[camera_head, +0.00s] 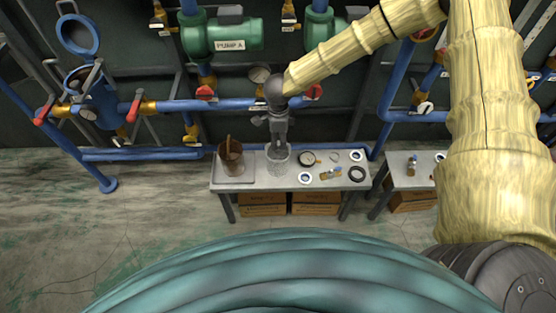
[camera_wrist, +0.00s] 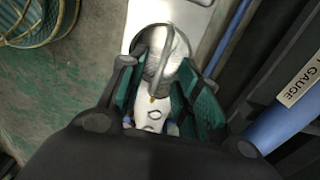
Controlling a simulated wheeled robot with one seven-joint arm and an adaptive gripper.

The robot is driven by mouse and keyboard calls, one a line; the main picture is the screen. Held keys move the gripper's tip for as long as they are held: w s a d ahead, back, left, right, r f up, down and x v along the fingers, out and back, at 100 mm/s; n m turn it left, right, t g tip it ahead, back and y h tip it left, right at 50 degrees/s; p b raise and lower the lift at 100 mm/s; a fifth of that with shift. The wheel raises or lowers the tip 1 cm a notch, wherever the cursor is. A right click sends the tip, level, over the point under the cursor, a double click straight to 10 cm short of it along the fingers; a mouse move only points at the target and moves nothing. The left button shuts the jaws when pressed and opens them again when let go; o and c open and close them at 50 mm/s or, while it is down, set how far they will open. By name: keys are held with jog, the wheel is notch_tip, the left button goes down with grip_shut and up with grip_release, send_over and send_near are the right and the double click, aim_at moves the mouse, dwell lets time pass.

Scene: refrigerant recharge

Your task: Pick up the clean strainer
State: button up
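The clean strainer (camera_head: 278,160) is a pale grey mesh basket standing upright on the metal bench (camera_head: 250,183), right of its tray. In the wrist view the strainer (camera_wrist: 166,62) shows whitish, with a thin wire handle looped over it. My gripper (camera_head: 278,144) points down directly over the strainer. In the wrist view my gripper (camera_wrist: 160,95) has its two teal-padded fingers apart, one on each side of the strainer's handle area. Whether a pad touches the strainer is hidden. A rusty brown strainer (camera_head: 231,158) with an upright handle stands in the tray at the bench's left.
Right of the clean strainer lie a dark gauge (camera_head: 307,158), white-and-blue rings (camera_head: 305,178), a small brass fitting (camera_head: 330,174) and a black ring (camera_head: 357,174). Blue pipes (camera_head: 235,105) with red-handled valves run behind the bench. A second bench (camera_head: 400,178) stands to the right.

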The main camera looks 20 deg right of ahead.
jog(key=shift+f, duration=1.65)
jog(key=shift+a, duration=0.1)
grip_shut()
jog(key=shift+r, duration=0.1)
